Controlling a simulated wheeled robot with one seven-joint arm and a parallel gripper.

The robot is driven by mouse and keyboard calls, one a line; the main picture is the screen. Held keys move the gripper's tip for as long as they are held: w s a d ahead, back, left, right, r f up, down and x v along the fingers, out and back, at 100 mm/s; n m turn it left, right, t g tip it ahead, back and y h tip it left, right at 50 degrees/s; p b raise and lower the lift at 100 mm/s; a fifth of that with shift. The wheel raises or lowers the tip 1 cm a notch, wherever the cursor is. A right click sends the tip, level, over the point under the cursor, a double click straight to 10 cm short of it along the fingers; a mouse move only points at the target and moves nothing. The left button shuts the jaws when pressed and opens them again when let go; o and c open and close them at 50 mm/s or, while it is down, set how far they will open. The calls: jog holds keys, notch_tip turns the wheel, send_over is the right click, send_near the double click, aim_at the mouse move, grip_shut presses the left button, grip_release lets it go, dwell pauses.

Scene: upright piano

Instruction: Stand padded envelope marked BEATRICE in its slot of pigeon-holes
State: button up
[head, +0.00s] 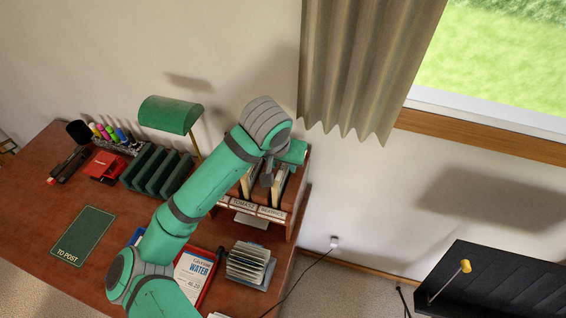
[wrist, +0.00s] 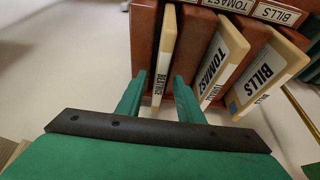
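The padded envelope marked BEATRICE (wrist: 162,62) stands on edge in the end compartment of the reddish-brown pigeon-holes (wrist: 145,35), tilted slightly in the wrist view. In the head view the pigeon-holes (head: 290,229) stand at the desk's right edge, and their rightmost label reads BEATRICE. My gripper (wrist: 157,98) is open, with one green finger on each side of the envelope's outer end. Gaps show between the fingers and the envelope. My arm hides much of the pigeon-holes in the head view.
Envelopes marked TOMASZ (wrist: 222,62) and BILLS (wrist: 262,75) stand in the neighbouring compartments, close to my gripper. A green lamp (head: 170,114), a green rack (head: 158,170), a TO POST mat (head: 82,236) and a letter holder (head: 250,265) occupy the desk.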

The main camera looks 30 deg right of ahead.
jog(key=v, duration=1)
jog(key=shift+s+r, duration=0.15)
jog(key=shift+r, duration=0.05)
jog(key=shift+s, duration=0.1)
